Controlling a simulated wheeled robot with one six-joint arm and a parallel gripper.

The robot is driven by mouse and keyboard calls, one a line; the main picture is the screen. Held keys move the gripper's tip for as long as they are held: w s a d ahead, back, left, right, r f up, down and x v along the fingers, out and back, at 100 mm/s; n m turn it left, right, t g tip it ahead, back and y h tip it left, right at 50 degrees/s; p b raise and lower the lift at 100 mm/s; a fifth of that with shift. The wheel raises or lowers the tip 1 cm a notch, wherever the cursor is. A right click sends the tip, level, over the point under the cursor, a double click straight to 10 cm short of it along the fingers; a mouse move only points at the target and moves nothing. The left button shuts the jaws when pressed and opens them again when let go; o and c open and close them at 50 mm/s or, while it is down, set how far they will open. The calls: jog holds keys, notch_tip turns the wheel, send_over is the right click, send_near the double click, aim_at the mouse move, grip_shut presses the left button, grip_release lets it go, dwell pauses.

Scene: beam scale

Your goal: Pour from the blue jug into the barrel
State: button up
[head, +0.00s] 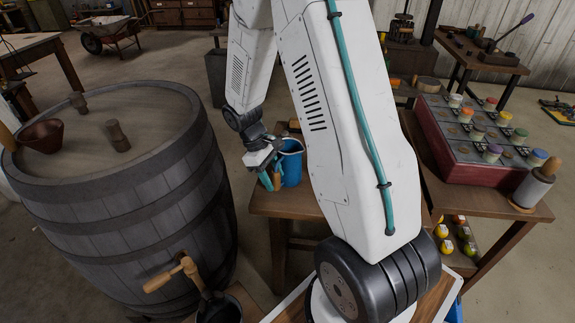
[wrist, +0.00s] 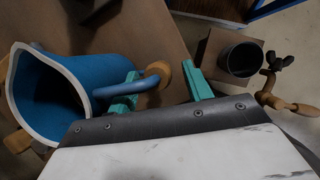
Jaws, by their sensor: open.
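The blue jug (head: 291,163) stands upright on a small wooden table, close to the barrel's right side. In the wrist view, the jug (wrist: 62,88) shows its pale rim and dark mouth at the left, with its blue handle (wrist: 146,86) pointing right. My gripper (head: 266,176) is open at the handle. In the wrist view, the teal fingers of my gripper (wrist: 162,92) lie on either side of the handle's outer part; contact cannot be told. The large barrel (head: 120,190) stands upright at the left. A brown funnel (head: 42,136) sits on its top.
Two wooden pegs (head: 117,136) stand up from the barrel top. A wooden tap (head: 175,272) juts from the barrel above a dark pot (head: 220,310). The small table (head: 285,203) has bare room in front of the jug. A red box of jars (head: 480,150) is at right.

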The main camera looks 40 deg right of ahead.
aim_at(274, 169)
grip_shut()
jog(key=shift+r, duration=0.8)
notch_tip(274, 169, up, 2)
jog(key=a+r, duration=0.1)
jog(key=a, duration=1.5)
jog(key=shift+s+r, duration=0.2)
jog(key=shift+s, duration=0.15)
jog(key=c, duration=0.7)
grip_release()
grip_shut()
